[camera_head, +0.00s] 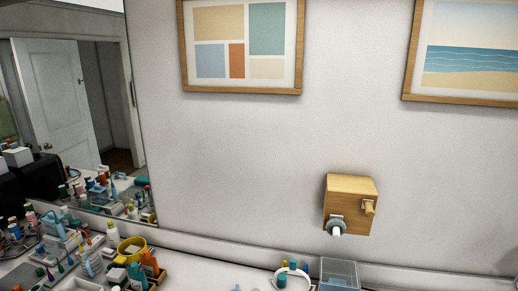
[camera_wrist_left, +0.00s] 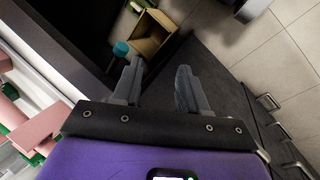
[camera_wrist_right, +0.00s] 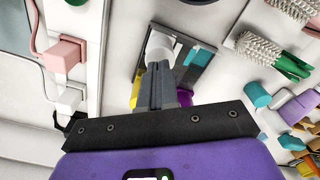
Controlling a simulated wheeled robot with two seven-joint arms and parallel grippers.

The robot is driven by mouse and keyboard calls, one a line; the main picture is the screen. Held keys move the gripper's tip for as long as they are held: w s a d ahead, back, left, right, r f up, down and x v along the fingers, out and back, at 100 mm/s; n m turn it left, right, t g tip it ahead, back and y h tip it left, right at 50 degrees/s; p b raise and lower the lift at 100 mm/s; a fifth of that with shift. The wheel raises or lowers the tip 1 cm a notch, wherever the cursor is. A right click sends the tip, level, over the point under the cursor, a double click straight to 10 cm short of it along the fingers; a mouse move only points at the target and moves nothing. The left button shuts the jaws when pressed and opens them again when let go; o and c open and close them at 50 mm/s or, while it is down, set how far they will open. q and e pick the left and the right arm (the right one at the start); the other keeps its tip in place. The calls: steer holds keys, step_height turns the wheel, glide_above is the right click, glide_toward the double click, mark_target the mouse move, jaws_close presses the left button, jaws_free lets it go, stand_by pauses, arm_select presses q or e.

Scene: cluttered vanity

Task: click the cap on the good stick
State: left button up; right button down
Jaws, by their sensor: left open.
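In the right wrist view my right gripper (camera_wrist_right: 162,82) has its two fingers close together, shut. A white rounded piece (camera_wrist_right: 160,46) shows right at the fingertips; I cannot tell whether it is between them or just beyond. A grey tray (camera_wrist_right: 205,47) lies behind, with a teal piece (camera_wrist_right: 199,57) on it, and yellow (camera_wrist_right: 135,89) and purple (camera_wrist_right: 185,97) bits beside the fingers. I cannot tell which thing is the good stick or its cap. My left gripper (camera_wrist_left: 160,78) is open and empty. Neither gripper shows in the head view.
Below my left gripper are a tan open bin (camera_wrist_left: 150,37), dark drawers and tiled floor (camera_wrist_left: 280,50). In the head view the vanity is crowded at left; a wooden box (camera_head: 350,198) is on the wall. Brushes (camera_wrist_right: 262,48) and a pink block (camera_wrist_right: 64,55) lie near my right gripper.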

steer(key=shift+f+b, duration=0.8)
steer(key=shift+f, duration=0.05)
steer(key=shift+r, duration=0.1)
stand_by(0.4)
steer(key=shift+r+p, duration=2.65)
steer(key=shift+r, duration=0.8)
